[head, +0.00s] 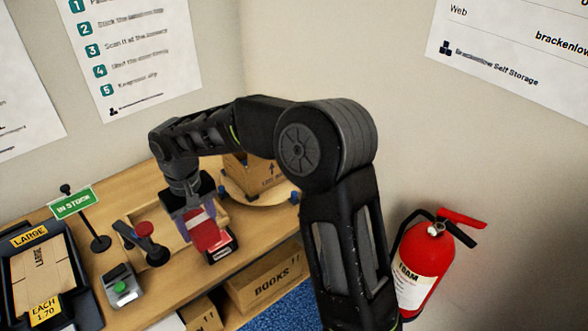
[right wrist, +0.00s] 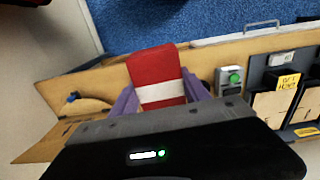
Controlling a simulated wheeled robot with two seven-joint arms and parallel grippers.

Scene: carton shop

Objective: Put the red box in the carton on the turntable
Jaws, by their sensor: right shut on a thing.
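The red box (head: 207,237) has a white band and is held above the bench. My right gripper (head: 199,219) is shut on it, with purple fingers on both sides. In the right wrist view the red box (right wrist: 154,68) stands out between the purple fingers (right wrist: 160,100). The open brown carton (head: 262,177) sits on the round turntable (head: 262,201) at the back of the bench, behind and to the right of the gripper. My right arm hides part of it, and its inside is not visible. My left gripper is not in view.
On the wooden bench (head: 185,289) stand a green IN STOCK sign (head: 73,203), a grey box with a green button (head: 121,287) and a red-topped device (head: 145,232). A black tray of flat cartons (head: 68,250) is at left. A fire extinguisher (head: 424,270) is at right.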

